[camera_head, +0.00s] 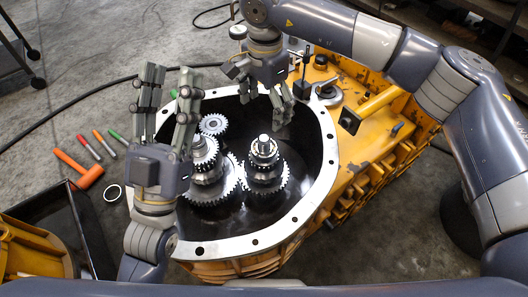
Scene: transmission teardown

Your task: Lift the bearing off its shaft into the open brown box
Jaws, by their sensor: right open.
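A shaft (265,139) with stacked gears stands upright in the open transmission housing (326,165). A ring that looks like the bearing (264,151) sits around it near the top. A second geared shaft (205,160) stands to its left, partly hidden by my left gripper. My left gripper (170,82) is open and empty over the housing's left rim, fingers pointing to the far side. My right gripper (266,97) is open and empty above and beyond the bearing, apart from it. I cannot make out a brown box for certain.
A dark tray (88,238) lies at the left beside a yellow part (32,252). A small gear (213,124) sits inside the housing.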

